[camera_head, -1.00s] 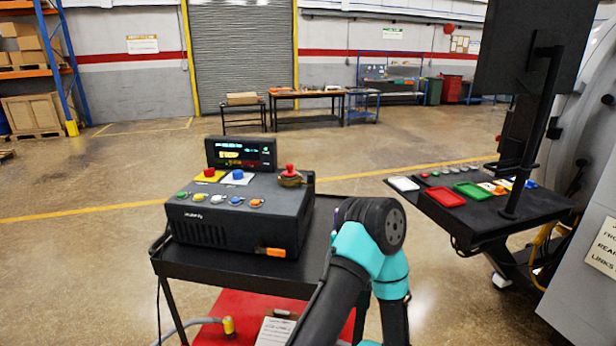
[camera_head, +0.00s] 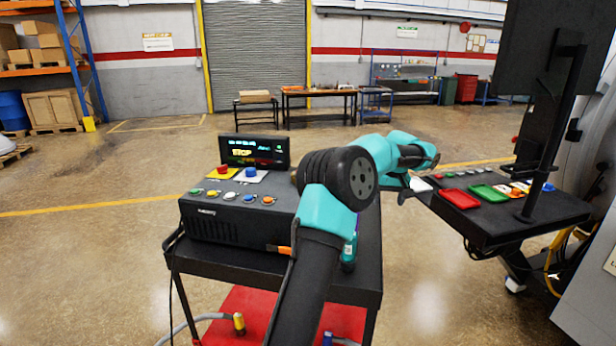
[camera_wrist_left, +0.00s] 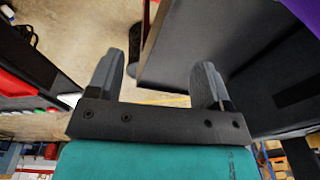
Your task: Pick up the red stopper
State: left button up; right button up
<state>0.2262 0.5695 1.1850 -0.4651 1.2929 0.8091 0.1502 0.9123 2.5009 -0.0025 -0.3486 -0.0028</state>
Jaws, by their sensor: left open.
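No separate red stopper can be made out in the current views. The back right of the black control box (camera_head: 225,222), where a red-topped round piece stood in the earlier head view, is now covered by my left arm. My left gripper (camera_head: 420,182) is small and partly hidden in the head view, out to the right of the box near the side table. In the left wrist view, the left gripper (camera_wrist_left: 157,82) has its two grey fingers wide apart with nothing between them. My right gripper is in neither view.
The box stands on a black cart (camera_head: 345,285). A teal bottle (camera_head: 349,252) stands beside my arm. A red button (camera_head: 223,169) sits on the box's yellow plate.

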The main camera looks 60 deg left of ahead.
pick_arm(q)
jog(key=s+a+r+n, duration=0.3)
jog(key=s+r, duration=0.3)
jog(key=r, duration=0.3)
jog(key=s+a+r+n+y, duration=0.1)
jog(key=s+a+r+n, duration=0.2)
jog(key=s+a+r, duration=0.3)
jog(key=s+a+r+n+g+y, duration=0.1)
jog(key=s+a+r+n, duration=0.3)
jog(key=s+r, duration=0.3)
notch_tip(320, 180, up, 5)
jog(key=shift+a+f, duration=0.1)
jog(key=shift+a, duration=0.45)
